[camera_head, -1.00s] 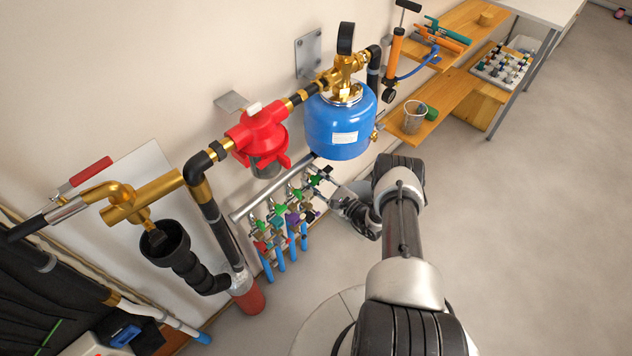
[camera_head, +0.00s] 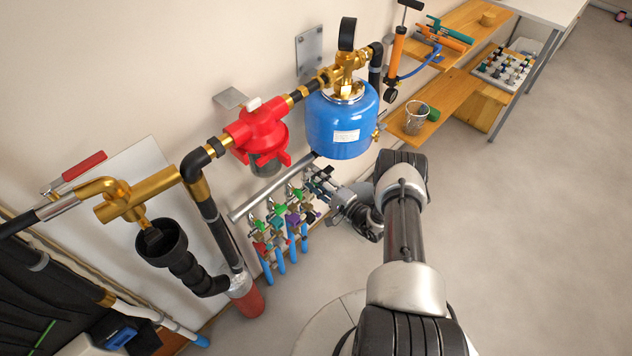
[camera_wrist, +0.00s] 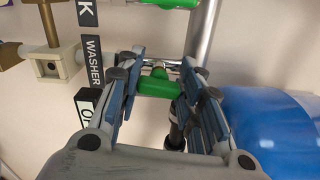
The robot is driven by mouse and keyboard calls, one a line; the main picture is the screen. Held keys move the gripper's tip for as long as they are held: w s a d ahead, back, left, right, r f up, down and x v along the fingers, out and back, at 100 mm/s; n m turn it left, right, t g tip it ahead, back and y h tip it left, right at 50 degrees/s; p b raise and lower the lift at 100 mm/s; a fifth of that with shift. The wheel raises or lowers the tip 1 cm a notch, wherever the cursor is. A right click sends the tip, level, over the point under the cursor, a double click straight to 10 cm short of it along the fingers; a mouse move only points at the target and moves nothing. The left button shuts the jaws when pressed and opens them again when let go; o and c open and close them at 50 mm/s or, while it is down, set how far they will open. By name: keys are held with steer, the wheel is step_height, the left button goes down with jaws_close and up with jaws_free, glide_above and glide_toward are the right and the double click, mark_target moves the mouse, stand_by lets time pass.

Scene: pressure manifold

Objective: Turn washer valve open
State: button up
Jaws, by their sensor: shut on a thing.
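The manifold (camera_head: 262,197) is a grey pipe low on the wall with several small valves in the head view. The washer valve's green handle (camera_wrist: 158,86) shows in the wrist view, level with the label "WASHER" (camera_wrist: 93,61). My gripper (camera_wrist: 160,72) has its two fingers on either side of this handle and is shut on it. In the head view my gripper (camera_head: 319,182) is at the right end of the manifold, and its fingers hide the valve there.
Another green handle (camera_wrist: 172,3) is close above in the wrist view. The blue tank (camera_head: 341,122) hangs just above my gripper, and the red filter (camera_head: 258,130) is to its left. Blue pipes (camera_head: 279,258) drop below the manifold. The floor to the right is clear.

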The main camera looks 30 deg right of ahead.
steer(key=shift+n, duration=0.7)
steer(key=o, duration=1.1)
steer(key=v, duration=1.2)
